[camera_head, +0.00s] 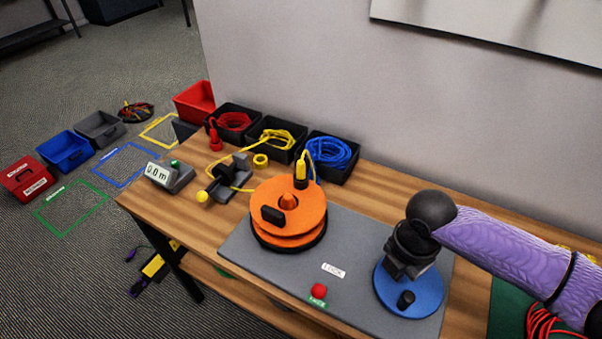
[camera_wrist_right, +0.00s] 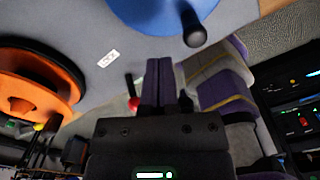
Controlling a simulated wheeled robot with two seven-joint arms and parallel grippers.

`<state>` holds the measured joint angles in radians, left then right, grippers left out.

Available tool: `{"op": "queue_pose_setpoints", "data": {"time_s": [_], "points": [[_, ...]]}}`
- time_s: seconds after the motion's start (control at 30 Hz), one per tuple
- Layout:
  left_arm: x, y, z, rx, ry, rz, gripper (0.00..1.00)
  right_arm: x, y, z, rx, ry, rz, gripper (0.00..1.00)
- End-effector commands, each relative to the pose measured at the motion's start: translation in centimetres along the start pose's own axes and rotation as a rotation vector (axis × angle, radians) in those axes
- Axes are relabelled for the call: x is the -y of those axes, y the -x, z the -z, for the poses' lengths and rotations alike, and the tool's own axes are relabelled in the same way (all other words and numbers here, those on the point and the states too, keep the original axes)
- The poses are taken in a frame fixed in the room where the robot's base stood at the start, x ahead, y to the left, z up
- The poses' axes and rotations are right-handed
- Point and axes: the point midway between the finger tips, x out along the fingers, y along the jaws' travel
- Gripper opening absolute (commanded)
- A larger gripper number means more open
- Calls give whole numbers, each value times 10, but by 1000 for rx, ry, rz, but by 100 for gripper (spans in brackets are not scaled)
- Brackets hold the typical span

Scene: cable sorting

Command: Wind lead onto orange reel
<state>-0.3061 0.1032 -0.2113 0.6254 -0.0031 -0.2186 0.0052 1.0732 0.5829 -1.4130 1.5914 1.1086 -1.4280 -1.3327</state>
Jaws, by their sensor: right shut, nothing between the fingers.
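The orange reel (camera_head: 284,222) lies flat on a grey board, with a dark handle block on its top; part of it shows in the wrist view (camera_wrist_right: 30,95). A yellow lead (camera_head: 277,138) runs from a black bin through a dark guide (camera_head: 228,178) towards the reel. A yellow plug (camera_head: 300,170) stands at the reel's far edge. A blue disc (camera_head: 420,298) with a black knob (camera_head: 405,299) sits right on the board; it also shows in the wrist view (camera_wrist_right: 165,10). My right gripper (camera_head: 398,270) is shut and empty over the blue disc. My left gripper is out of view.
Black bins hold red (camera_head: 233,121) and blue (camera_head: 332,150) leads along the wall. A grey meter (camera_head: 168,174) reads 0.0 m. A green mat (camera_head: 506,305) with red cable lies right.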

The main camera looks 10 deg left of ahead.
Motion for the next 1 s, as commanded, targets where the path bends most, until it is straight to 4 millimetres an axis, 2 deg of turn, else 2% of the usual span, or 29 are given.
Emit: {"op": "queue_pose_setpoints", "data": {"time_s": [0.63,1.0], "points": [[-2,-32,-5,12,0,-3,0,0,-55,0,-2,0,2,0],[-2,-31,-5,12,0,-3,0,0,-56,0,0,0,0,0]]}}
